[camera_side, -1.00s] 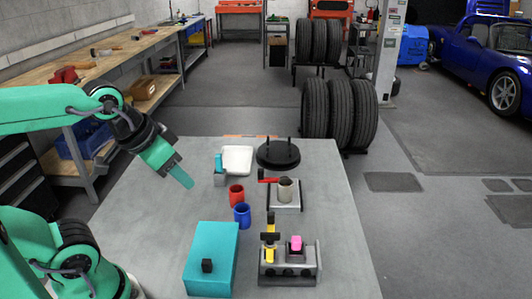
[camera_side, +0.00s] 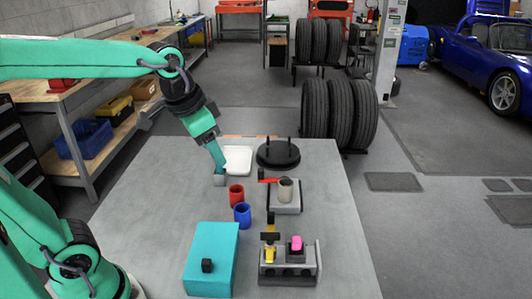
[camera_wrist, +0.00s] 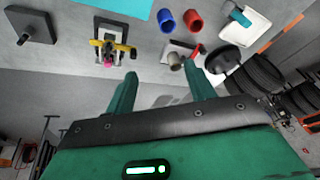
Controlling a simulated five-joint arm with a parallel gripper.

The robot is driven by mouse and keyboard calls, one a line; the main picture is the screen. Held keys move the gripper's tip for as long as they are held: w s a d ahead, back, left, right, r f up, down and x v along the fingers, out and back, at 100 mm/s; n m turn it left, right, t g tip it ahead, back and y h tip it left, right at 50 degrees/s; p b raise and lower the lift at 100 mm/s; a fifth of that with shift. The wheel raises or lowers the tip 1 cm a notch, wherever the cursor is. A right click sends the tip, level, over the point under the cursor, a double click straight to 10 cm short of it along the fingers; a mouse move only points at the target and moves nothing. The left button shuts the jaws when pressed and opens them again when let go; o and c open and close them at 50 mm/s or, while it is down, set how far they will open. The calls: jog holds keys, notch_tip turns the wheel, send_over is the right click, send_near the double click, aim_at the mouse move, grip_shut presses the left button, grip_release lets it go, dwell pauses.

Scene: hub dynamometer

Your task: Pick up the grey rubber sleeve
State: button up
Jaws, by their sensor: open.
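The grey sleeve (camera_side: 285,190) looks like a short beige-grey cylinder. It stands upright on a small grey plate fixture (camera_side: 292,209) beside a red-handled clamp (camera_side: 268,181). It also shows in the wrist view (camera_wrist: 175,62), beyond and between my fingertips. My gripper (camera_side: 219,168) hangs over the back left of the table, to the left of the sleeve and apart from it. In the wrist view my two green fingers (camera_wrist: 161,69) are spread with nothing between them.
A red cup (camera_side: 236,195) and a blue cup (camera_side: 242,215) stand left of the fixture. A teal box (camera_side: 225,248), a fixture with yellow and pink parts (camera_side: 288,272), a white tray (camera_side: 238,154) and a black disc (camera_side: 278,158) are nearby. The table's left side is clear.

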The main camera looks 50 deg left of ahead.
jog(key=w+f+m+g, duration=0.2)
jog(key=w+m, duration=0.1)
jog(key=w, duration=0.9)
jog(key=m+g, duration=0.2)
jog(key=m, duration=0.2)
send_near(286, 182)
jog(key=shift+s+d+r, duration=0.2)
jog(key=shift+s+d, duration=0.45)
jog(key=shift+s, duration=0.1)
jog(key=shift+f, duration=0.2)
jog(key=shift+f, duration=4.3)
jog(key=c, duration=0.7)
